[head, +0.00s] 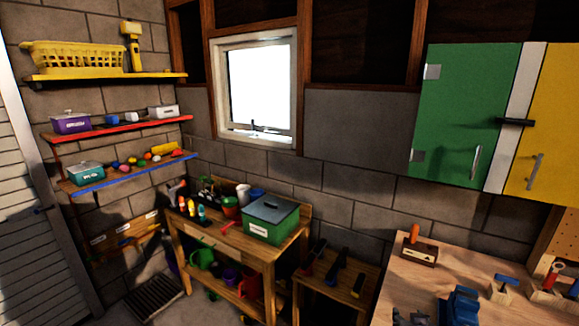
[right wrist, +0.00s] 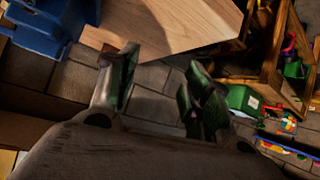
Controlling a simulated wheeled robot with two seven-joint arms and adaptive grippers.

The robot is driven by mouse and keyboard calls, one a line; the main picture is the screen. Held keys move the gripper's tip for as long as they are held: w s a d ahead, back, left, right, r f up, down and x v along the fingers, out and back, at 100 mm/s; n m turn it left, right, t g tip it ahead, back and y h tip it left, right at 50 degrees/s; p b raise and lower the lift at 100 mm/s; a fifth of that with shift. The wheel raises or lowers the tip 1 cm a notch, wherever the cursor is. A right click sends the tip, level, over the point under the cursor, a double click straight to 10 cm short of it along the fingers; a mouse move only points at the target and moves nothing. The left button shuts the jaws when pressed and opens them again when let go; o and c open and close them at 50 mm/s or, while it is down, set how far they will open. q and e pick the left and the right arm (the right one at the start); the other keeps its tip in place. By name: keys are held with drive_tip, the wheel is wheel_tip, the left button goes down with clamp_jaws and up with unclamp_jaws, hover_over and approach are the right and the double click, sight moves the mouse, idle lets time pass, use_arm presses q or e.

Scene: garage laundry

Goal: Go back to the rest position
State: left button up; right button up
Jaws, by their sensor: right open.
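My right gripper (right wrist: 158,76) shows in the right wrist view with its two dark green-tipped fingers spread apart and nothing between them. It is over the grey floor, beside the corner of a wooden bench top. In the head view a small grey shape shows at the bottom edge by the right workbench; I cannot tell clearly whether it is part of this gripper. My left gripper is in neither view.
The right workbench (head: 395,290) holds a blue vise (head: 459,306) and a small wooden tool box (head: 420,252). A potting bench (head: 215,238) with a green box (head: 271,221) stands at the back. Wall shelves (head: 110,77) are at left, green and yellow cabinets (head: 465,105) upper right.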

drive_tip(key=s+a+f+n+g+y, duration=0.1)
drive_tip(key=s+a+f+g, duration=0.1)
drive_tip(key=s+a, duration=0.35)
drive_tip(key=s+a+f+n+g+y, duration=0.1)
drive_tip(key=s+a+f+n+g, duration=0.15)
drive_tip(key=s, duration=0.55)
drive_tip(key=s+a+f+n+g+y, duration=0.1)
drive_tip(key=s+a+f+g+y, duration=0.15)
drive_tip(key=s, duration=0.45)
wheel_tip(320, 180, down, 37)
drive_tip(key=s+g+h+b, duration=0.1)
drive_tip(key=s+b, duration=0.1)
drive_tip(key=b, duration=0.3)
drive_tip(key=s+d+f+b, duration=0.2)
drive_tip(key=s+d+f, duration=0.1)
drive_tip(key=s+f, duration=0.7)
drive_tip(key=s+d+f+g+b, duration=0.1)
drive_tip(key=s+d+f+b, duration=0.2)
drive_tip(key=s+f, duration=0.8)
wheel_tip(320, 180, down, 4)
drive_tip(key=shift+s+f, duration=0.1)
drive_tip(key=shift+s, duration=0.15)
drive_tip(key=shift+s, duration=0.1)
